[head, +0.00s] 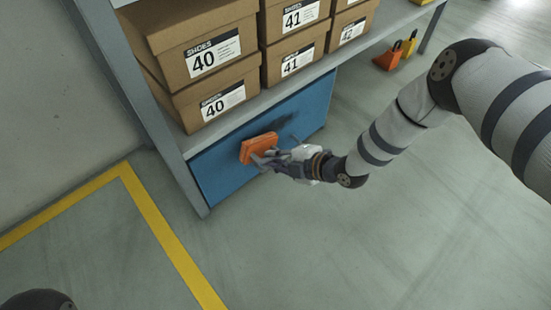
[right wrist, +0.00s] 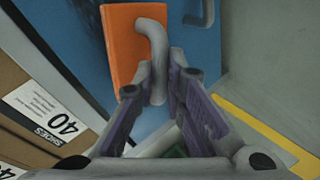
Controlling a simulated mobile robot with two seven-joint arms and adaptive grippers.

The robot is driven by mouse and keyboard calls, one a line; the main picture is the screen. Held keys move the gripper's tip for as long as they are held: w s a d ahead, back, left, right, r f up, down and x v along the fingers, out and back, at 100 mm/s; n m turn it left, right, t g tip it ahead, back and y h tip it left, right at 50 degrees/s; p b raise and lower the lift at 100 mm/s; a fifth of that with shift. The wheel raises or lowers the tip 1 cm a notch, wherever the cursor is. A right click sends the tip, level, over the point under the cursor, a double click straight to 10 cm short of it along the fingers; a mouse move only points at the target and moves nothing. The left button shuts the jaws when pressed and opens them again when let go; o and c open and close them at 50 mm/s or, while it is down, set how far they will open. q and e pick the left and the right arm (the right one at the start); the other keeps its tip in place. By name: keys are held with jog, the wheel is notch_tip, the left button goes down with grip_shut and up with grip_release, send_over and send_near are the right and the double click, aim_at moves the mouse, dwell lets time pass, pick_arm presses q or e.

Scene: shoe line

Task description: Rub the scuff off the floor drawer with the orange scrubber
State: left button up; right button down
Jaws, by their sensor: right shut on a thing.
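The orange scrubber (head: 258,147) is in my right gripper (head: 272,158), in front of the blue floor drawer (head: 218,172) under the shelf. In the right wrist view the gripper (right wrist: 160,88) is shut on the scrubber's grey curved handle, and the orange block (right wrist: 122,42) faces the drawer (right wrist: 185,50). I cannot tell whether the block touches the drawer front. A dark smudge, which looks like the scuff (head: 285,121), shows on the drawer front right of the scrubber. My left gripper is not in view.
Brown shoe boxes (head: 200,55) stand on the shelf above the drawer. A grey shelf post (head: 150,120) is left of it. Yellow tape (head: 165,235) marks the floor. Orange and yellow items (head: 390,58) stand at the back right. The floor right of the drawer is clear.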

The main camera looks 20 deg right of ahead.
jog(key=shift+w+a, duration=0.2)
jog(key=shift+w, duration=0.4)
jog(key=shift+d, duration=0.1)
